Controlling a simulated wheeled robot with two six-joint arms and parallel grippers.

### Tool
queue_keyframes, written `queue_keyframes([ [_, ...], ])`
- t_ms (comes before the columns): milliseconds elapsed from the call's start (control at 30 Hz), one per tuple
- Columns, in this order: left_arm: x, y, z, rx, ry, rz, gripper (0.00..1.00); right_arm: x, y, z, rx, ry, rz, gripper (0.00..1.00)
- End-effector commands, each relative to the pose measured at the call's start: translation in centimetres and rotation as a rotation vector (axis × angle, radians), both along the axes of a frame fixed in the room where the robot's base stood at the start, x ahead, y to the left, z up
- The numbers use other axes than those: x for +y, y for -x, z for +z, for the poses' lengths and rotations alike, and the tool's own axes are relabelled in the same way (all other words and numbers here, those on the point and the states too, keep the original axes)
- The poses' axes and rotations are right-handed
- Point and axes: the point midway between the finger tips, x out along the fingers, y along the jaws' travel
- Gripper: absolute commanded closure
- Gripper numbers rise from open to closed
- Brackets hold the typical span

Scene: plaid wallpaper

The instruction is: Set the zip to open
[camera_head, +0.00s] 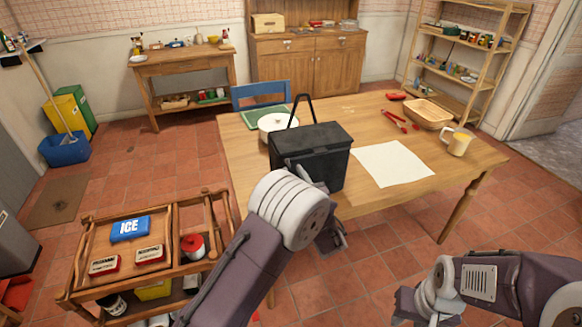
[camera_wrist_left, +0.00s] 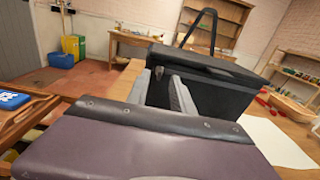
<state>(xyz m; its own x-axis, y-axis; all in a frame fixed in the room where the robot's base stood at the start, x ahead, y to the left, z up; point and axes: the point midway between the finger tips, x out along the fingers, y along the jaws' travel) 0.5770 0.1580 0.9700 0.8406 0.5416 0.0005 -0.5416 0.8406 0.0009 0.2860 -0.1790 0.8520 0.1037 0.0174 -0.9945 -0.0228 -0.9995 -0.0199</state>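A black box-shaped bag (camera_head: 312,150) with a raised carry handle stands upright on the wooden table. Its lid lies flat on top and looks closed. In the left wrist view the bag (camera_wrist_left: 215,97) fills the middle, with a small zip pull (camera_wrist_left: 158,71) near its left corner. My left gripper (camera_wrist_left: 162,92) is at this near-left corner, its grey fingers apart with the zip pull just beyond them. In the head view my left wrist partly hides the gripper (camera_head: 331,236). My right gripper (camera_head: 406,304) is low at the right, clear of the table, its fingers unclear.
On the table (camera_head: 250,152) are a white pot (camera_head: 274,125), a paper sheet (camera_head: 392,164), red tools (camera_head: 396,120), a basket (camera_head: 428,113) and a mug (camera_head: 458,143). A wooden cart (camera_head: 85,262) with a blue ice pack (camera_head: 130,228) stands at the left. A blue chair (camera_head: 262,94) is behind.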

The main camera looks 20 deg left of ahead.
Motion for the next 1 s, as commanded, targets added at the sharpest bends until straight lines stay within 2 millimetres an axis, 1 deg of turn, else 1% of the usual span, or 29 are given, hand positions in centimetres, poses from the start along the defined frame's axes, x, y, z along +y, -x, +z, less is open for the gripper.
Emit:
queue_keyframes([
  [33, 0.7, -0.8, 0.1, -0.003, 0.001, 0.004, 0.72, 0.0, 0.0, 0.1, 0.0, 0.0, 0.0, 0.64],
  [100, 1.2, -1.7, 0.1, -0.001, 0.0, 0.003, 0.72, 0.0, 0.0, 0.2, 0.0, 0.0, 0.0, 0.64],
  [200, 1.8, -2.6, 0.0, 0.0, 0.0, 0.002, 0.72, 0.0, 0.0, 0.2, 0.0, 0.0, 0.0, 0.64],
  [300, 2.0, -3.0, 0.0, 0.0, 0.0, 0.0, 0.72, 0.0, 0.0, 0.2, 0.0, 0.0, 0.0, 0.64],
  [500, 2.0, -3.0, 0.0, 0.0, 0.0, 0.0, 0.72, 0.0, 0.0, 0.2, 0.0, 0.0, 0.0, 0.64],
  [533, 2.0, -3.0, 0.0, 0.0, 0.0, 0.0, 0.77, 0.0, 0.0, 0.2, 0.0, 0.0, 0.0, 0.64],
  [567, 2.0, -3.0, 0.0, 0.0, 0.0, 0.0, 0.86, 0.0, 0.0, 0.2, 0.0, 0.0, 0.0, 0.64],
  [600, 2.0, -3.0, 0.0, 0.0, 0.0, 0.0, 0.97, 0.0, 0.0, 0.2, 0.0, 0.0, 0.0, 0.64],
  [633, 2.0, -3.0, 0.0, 0.0, 0.0, 0.0, 1.0, 0.0, 0.0, 0.2, 0.0, 0.0, 0.0, 0.64],
  [1000, 2.0, -3.0, 0.0, 0.0, 0.0, 0.0, 1.0, 0.0, 0.0, 0.2, 0.0, 0.0, 0.0, 0.64],
])
